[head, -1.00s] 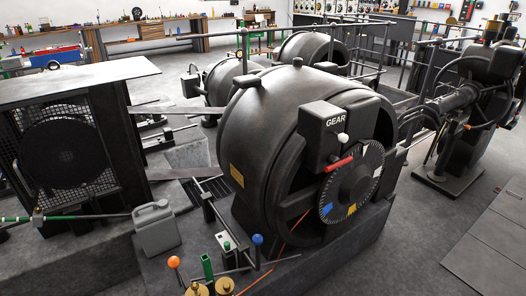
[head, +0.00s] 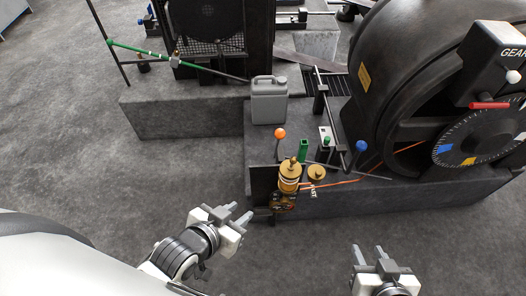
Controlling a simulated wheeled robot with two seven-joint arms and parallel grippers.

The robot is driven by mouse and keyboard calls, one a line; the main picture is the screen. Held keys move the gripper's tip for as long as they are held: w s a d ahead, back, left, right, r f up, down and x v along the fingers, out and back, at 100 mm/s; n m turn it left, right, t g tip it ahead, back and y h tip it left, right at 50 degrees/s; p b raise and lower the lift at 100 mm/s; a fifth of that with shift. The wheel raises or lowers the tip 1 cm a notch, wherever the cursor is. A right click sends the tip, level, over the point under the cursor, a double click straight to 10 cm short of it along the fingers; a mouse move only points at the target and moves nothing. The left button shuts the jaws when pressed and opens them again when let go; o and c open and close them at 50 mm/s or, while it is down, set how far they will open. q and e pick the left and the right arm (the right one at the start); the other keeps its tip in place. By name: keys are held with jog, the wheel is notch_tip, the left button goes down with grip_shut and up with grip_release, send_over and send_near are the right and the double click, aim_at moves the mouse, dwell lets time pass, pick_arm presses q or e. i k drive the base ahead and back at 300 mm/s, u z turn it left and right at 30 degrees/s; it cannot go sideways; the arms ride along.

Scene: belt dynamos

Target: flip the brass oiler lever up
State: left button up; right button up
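A brass oiler (head: 290,176) stands at the front edge of the dark machine plinth in the head view, with a second, smaller brass cup (head: 317,173) to its right. Each has a small knob on top. The oiler's lever is too small to make out. My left gripper (head: 239,214) is open and empty, in front of the plinth, below and left of the oiler. My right gripper (head: 369,252) is open and empty at the bottom, right of the oiler and apart from it.
An orange-ball lever (head: 280,134), a green post (head: 303,150) and a blue-ball lever (head: 361,146) stand close around the oiler. A grey jerrycan (head: 269,100) is behind. A large dark dynamo (head: 415,65) fills the right. The floor at left is clear.

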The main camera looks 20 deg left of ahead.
aim_at(294, 160)
jog(key=u, duration=1.1)
jog(key=k, duration=0.7)
jog(key=z, duration=1.5)
jog(key=i, duration=0.45)
jog(key=u, duration=0.05)
